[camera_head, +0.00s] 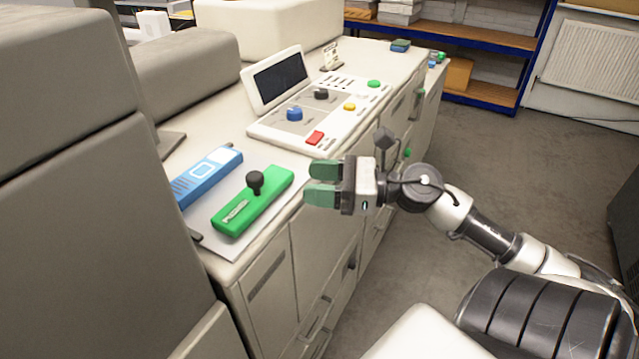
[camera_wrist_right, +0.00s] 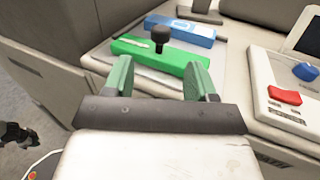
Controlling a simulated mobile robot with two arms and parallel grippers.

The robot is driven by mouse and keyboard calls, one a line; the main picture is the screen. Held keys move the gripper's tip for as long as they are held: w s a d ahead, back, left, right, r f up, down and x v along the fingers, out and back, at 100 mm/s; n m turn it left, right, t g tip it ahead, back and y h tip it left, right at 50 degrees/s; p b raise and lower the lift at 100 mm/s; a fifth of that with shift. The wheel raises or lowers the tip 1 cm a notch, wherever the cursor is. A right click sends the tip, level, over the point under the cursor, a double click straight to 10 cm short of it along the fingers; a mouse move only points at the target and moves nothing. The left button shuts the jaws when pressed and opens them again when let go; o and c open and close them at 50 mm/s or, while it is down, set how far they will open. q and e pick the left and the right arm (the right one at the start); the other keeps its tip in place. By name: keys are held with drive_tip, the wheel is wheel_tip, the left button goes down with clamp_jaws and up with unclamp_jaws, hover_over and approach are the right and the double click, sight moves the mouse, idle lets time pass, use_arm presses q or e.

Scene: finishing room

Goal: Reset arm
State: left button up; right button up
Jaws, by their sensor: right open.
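My right gripper (camera_head: 322,184) is open and empty, with green finger pads. In the head view it is just off the front edge of the counter, right of a green block with a black knob (camera_head: 252,201). In the right wrist view the fingers (camera_wrist_right: 158,80) are apart, and the green block (camera_wrist_right: 165,60) lies beyond them on the counter. No object is between the fingers. My right arm reaches in from the lower right of the head view.
A blue device (camera_head: 207,175) lies beside the green block on a grey mat (camera_head: 226,248). A control panel (camera_head: 318,112) with a screen, knobs and coloured buttons stands farther along the counter. Drawers line the counter front. Blue shelving (camera_head: 480,38) stands behind, with open floor at right.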

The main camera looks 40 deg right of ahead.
idle(0.5)
drive_tip(key=w+d+f+m+t+h, duration=0.1)
drive_tip(key=d+f+m+t+h, duration=0.1)
drive_tip(key=d+f+m+h, duration=0.55)
drive_tip(key=w+d+f+m+t+h, duration=0.15)
drive_tip(key=d+f+m, duration=0.35)
drive_tip(key=f+m, duration=0.7)
drive_tip(key=s+f+m+g+h, duration=0.2)
drive_tip(key=s+f+m, duration=0.15)
drive_tip(key=f, duration=0.65)
drive_tip(key=s+f+m+g+h, duration=0.2)
drive_tip(key=f+m, duration=0.3)
drive_tip(key=f, duration=0.4)
drive_tip(key=s+a+f+m+g, duration=0.35)
drive_tip(key=s+f, duration=0.35)
drive_tip(key=f, duration=0.3)
drive_tip(key=s+a+f+m+g, duration=0.2)
drive_tip(key=s+a+f+m, duration=0.4)
drive_tip(key=f, duration=0.4)
drive_tip(key=s+a+f+m+g, duration=0.2)
drive_tip(key=s+a+f+g, duration=0.1)
drive_tip(key=s+a, duration=0.3)
drive_tip(key=s+a+f+m+g+y, duration=0.1)
drive_tip(key=s+a+f, duration=0.4)
drive_tip(key=s, duration=0.6)
drive_tip(key=shift+s+a+f+m+g, duration=0.15)
drive_tip(key=shift+a+m+g, duration=0.5)
drive_tip(key=shift+g, duration=0.55)
